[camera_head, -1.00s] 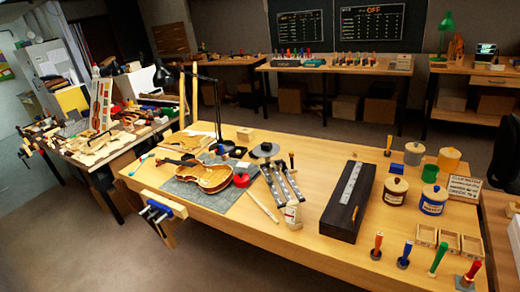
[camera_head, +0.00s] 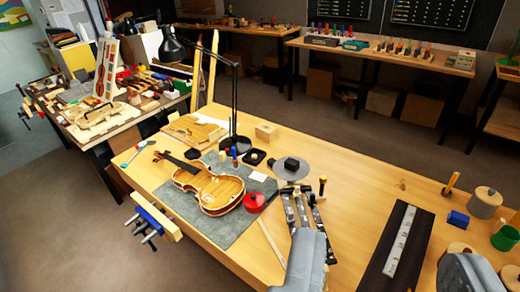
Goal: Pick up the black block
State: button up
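The small black block (camera_head: 291,164) sits on a grey round disc (camera_head: 316,170) on the wooden bench, right of the violin. The block is in plain sight.
The violin (camera_head: 212,190) lies on a grey mat (camera_head: 185,214). A black lamp (camera_head: 234,95) rises behind the disc.

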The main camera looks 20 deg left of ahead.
aim_at(291, 164)
jog(key=z, duration=0.1)
jog(key=i, duration=1.6)
jog(key=z, duration=0.5)
